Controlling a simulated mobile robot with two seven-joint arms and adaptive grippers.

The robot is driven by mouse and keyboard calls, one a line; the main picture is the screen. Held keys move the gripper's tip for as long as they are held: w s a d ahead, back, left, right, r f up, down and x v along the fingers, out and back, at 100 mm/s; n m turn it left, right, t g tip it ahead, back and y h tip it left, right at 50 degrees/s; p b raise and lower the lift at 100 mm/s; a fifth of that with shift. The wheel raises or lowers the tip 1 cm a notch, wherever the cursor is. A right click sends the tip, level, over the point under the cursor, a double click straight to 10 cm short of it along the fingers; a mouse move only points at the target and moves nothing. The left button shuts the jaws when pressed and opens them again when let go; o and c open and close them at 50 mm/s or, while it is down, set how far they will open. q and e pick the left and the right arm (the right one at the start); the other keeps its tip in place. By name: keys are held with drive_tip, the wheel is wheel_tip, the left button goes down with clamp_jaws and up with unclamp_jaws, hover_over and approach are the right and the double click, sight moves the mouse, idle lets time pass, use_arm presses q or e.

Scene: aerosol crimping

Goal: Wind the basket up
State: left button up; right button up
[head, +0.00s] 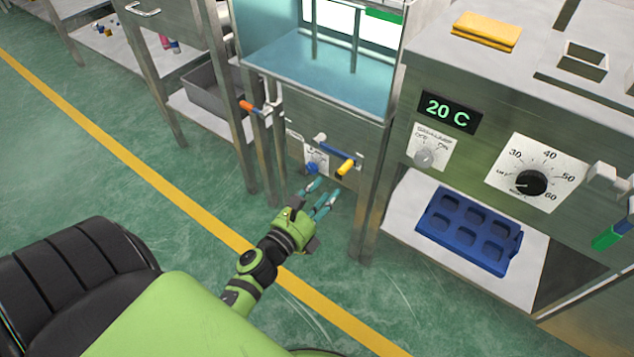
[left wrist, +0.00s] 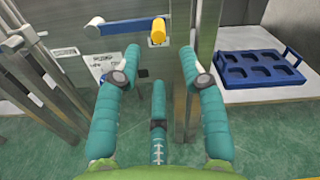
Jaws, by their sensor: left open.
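A crank with a blue arm (head: 335,150) and a yellow handle (head: 346,167) sits on the steel front panel under the glass tank. In the left wrist view the yellow handle (left wrist: 158,31) is at the top middle, beyond the fingertips, with the blue arm (left wrist: 130,27) reaching left from it. My left gripper (head: 322,194) is open and empty, just below and in front of the crank and apart from it. Its teal fingers (left wrist: 160,58) are spread in the left wrist view. I cannot make out a basket. My right gripper is not in view.
The tank (head: 325,75) holds blue-green water. A blue knob (head: 312,168) and an orange-handled valve (head: 246,105) are left of the crank. A steel leg (head: 366,200) stands close to the right. A blue tray (head: 468,229) lies on the right shelf. The near floor is clear.

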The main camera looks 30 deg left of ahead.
use_arm(q)
drive_tip(key=shift+s+r, duration=0.1)
drive_tip(key=shift+s, duration=1.1)
drive_tip(key=shift+a, duration=0.1)
